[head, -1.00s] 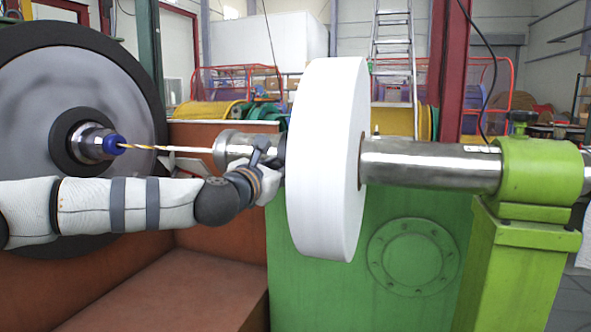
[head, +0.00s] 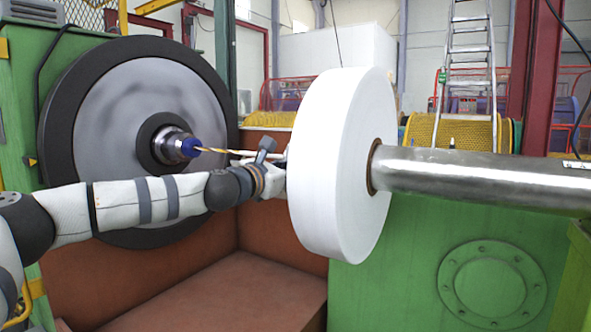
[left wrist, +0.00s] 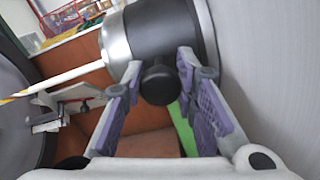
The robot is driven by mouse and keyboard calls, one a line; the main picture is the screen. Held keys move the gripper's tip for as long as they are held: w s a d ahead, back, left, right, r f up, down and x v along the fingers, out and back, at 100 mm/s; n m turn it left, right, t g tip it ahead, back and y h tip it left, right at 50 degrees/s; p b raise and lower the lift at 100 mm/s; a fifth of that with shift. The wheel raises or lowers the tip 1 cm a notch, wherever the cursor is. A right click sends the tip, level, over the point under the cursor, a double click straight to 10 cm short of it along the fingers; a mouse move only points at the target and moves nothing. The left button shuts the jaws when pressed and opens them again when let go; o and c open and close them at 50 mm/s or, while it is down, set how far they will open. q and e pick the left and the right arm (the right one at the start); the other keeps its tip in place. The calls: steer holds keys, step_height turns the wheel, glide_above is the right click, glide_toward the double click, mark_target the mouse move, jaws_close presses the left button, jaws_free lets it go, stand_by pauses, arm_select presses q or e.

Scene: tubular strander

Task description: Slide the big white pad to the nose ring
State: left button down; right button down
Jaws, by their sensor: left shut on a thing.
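The big white pad (head: 322,180) is a thick upright disc around the steel shaft (head: 470,180), near the shaft's left end in the head view. Its flat face also fills the right of the left wrist view (left wrist: 262,55). My left gripper (head: 278,168) is at the pad's left side. In the left wrist view its two purple-lined fingers (left wrist: 160,68) are shut on a dark knob (left wrist: 160,88) on a black collar (left wrist: 165,32) beside the pad. A bright metal ring (left wrist: 117,45), perhaps the nose ring, sits beyond the collar; the pad hides this end in the head view. My right gripper is not in view.
A large grey reel (head: 105,125) stands at the left, with a blue cone (head: 190,148) and a yellow-striped rod (head: 215,150) pointing toward the shaft end. A green machine wall (head: 430,275) and a brown trough (head: 225,295) lie below.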

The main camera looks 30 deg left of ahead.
arm_select(q)
steer(key=shift+a+r, duration=0.1)
steer(key=shift+a, duration=0.25)
steer(key=c, duration=1.4)
jaws_free()
steer(key=shift+o, duration=0.6)
steer(key=shift+a, duration=0.1)
steer(key=shift+s, duration=0.1)
steer(key=s, duration=1.1)
steer(key=shift+s, duration=0.4)
steer(key=shift+a, duration=0.1)
